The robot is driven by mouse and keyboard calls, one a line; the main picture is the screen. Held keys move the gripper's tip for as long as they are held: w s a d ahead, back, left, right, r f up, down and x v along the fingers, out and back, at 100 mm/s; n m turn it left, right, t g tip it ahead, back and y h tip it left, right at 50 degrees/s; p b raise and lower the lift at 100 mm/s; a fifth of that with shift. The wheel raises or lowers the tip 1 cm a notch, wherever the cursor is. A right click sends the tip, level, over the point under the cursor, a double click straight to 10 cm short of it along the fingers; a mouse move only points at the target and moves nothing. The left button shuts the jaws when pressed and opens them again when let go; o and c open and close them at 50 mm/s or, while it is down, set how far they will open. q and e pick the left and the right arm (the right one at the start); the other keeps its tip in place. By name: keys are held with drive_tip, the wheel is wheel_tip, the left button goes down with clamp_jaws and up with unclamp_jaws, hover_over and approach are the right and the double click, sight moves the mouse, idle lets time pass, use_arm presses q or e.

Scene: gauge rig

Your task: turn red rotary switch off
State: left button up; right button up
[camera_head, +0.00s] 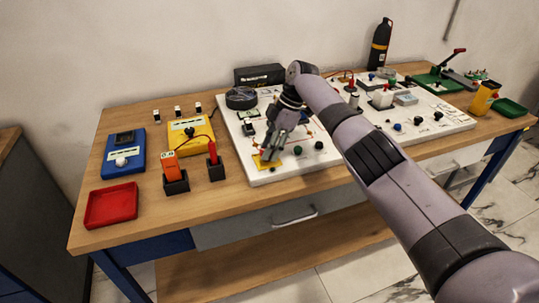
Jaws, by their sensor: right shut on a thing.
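My right gripper (268,154) points down at the left front part of the white board (330,168). Its fingers are shut on the knob of the rotary switch, which stands on a small yellow plate (264,165). The fingers cover the knob, so its red colour and the way it is turned cannot be made out. Only the yellow plate shows around the fingertips. My left gripper is not in view.
Small knobs (319,145) sit just right of the gripper. Left on the wooden table are a red tray (111,206), a blue device (122,160), a yellow meter (190,134) and an orange device (169,166) in a black holder. A dark bottle (380,45) stands behind.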

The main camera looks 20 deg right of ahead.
drive_tip(key=shift+n+b, duration=0.5)
drive_tip(key=o, duration=1.2)
drive_tip(key=shift+c, duration=0.2)
drive_tip(key=shift+r, duration=0.1)
wheel_tip(320, 180, up, 10)
